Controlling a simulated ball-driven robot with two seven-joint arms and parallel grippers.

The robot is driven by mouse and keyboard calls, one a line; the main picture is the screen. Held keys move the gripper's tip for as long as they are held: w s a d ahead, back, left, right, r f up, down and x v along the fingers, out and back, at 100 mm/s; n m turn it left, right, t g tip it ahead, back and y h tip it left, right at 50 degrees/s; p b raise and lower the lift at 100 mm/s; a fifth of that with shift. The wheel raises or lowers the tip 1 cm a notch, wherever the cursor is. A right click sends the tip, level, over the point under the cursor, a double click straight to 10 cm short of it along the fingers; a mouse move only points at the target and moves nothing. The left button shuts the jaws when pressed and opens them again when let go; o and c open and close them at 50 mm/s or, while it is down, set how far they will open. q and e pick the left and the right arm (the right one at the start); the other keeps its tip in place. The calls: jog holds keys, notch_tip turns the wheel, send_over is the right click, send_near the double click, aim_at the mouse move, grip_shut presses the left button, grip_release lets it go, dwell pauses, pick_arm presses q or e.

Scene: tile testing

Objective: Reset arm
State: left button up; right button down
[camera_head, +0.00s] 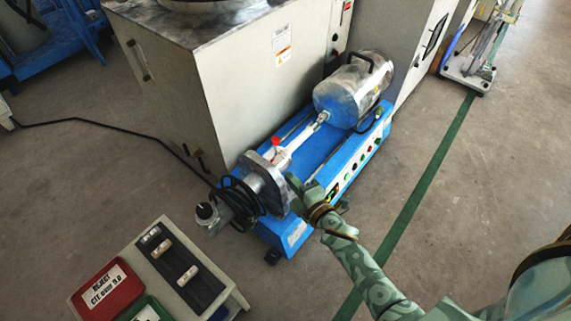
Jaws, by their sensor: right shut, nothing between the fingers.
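My right arm (365,270) comes in from the lower right, green and patterned. My right gripper (296,186) is shut and empty at the front edge of a blue-based machine (300,228), close to its round metal flange (262,172). I cannot tell whether it touches the machine. My left gripper is not in view.
A grey cabinet (160,85) stands behind the machine. A grey sorting stand (215,262) at lower left holds small pale tiles (187,275) in a dark tray, beside a red bin (105,290) and a green bin (148,311). The floor at right is open, crossed by a green line (425,185).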

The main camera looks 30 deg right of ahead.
jog(key=shift+s, duration=0.35)
